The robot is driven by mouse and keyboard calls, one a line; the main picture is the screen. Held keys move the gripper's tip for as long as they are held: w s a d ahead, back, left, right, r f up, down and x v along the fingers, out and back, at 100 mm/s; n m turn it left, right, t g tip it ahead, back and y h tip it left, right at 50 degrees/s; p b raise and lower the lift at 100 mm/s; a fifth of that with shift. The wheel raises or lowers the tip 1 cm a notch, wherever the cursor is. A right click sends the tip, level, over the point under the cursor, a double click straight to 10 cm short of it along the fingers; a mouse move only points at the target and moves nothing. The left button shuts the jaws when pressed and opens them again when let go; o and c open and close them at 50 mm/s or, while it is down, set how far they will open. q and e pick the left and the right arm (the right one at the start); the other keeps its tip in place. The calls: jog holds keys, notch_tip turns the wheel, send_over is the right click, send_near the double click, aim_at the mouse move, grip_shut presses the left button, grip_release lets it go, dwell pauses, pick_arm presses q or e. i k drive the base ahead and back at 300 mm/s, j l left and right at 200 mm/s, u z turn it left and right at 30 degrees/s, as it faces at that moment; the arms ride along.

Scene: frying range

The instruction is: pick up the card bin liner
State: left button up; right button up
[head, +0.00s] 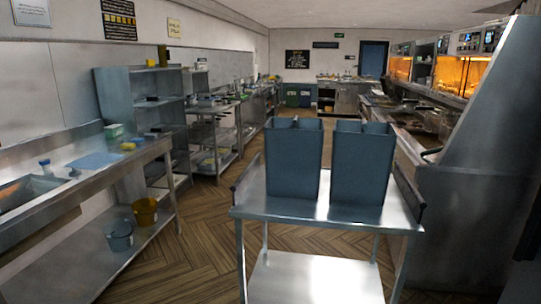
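Two tall, open-topped blue-grey containers stand upright side by side on a steel trolley (250,203) in the head view. The left container (293,165) and the right container (361,168) look alike, with a narrow gap between them. They look like bin liners, but no label shows, so I cannot tell which is the card one. Their insides are mostly hidden. Neither of my grippers is in view.
A steel sink bench (75,175) runs along the left, with a yellow bucket (145,212) and a grey bucket (119,236) on its lower shelf. The frying range (470,190) stands close on the right. Wooden floor (205,225) is clear left of the trolley. Bins (298,98) stand far back.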

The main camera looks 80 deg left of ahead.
aim_at(293, 147)
jog(key=u, duration=2.6)
